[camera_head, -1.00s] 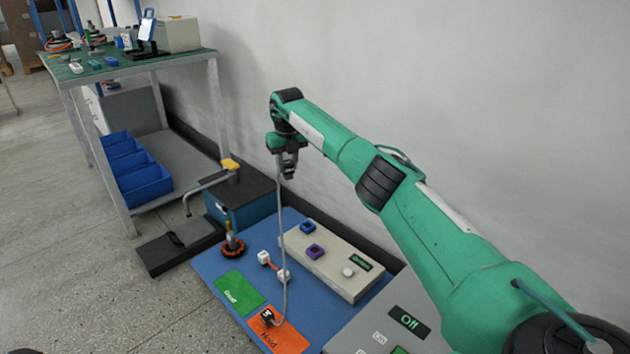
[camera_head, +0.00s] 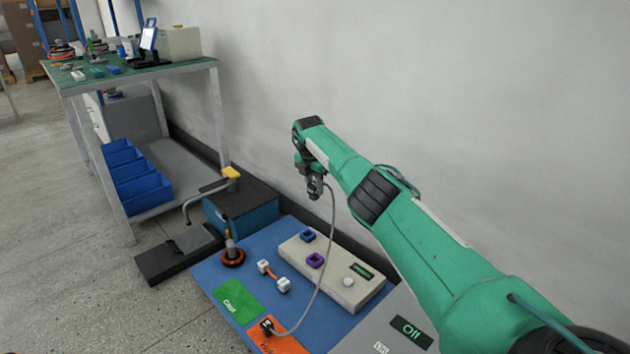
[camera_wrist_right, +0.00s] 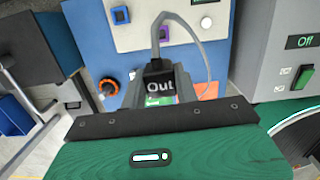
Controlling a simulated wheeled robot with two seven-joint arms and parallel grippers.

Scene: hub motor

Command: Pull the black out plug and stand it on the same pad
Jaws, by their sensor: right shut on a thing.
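My right gripper (camera_head: 315,190) is raised above the blue board, near the wall, with its jaws pointing down. It is shut on the black out plug (camera_wrist_right: 160,86), whose "Out" label faces the right wrist camera. A grey cable (camera_head: 325,255) runs from the held plug down to a black block (camera_head: 267,326) with a white mark, which stands on the orange pad (camera_head: 283,343). The green pad (camera_head: 237,300) lies beside the orange one and is bare. The held plug is hardly visible in the head view. My left gripper is not in view.
A beige box (camera_head: 335,272) with a blue socket (camera_head: 308,236), a purple socket (camera_head: 316,260) and a white knob sits on the blue board (camera_head: 205,268). White blocks joined by an orange lead (camera_head: 274,275) lie nearby. A grey panel reading "Off" (camera_head: 411,332) is at the front right.

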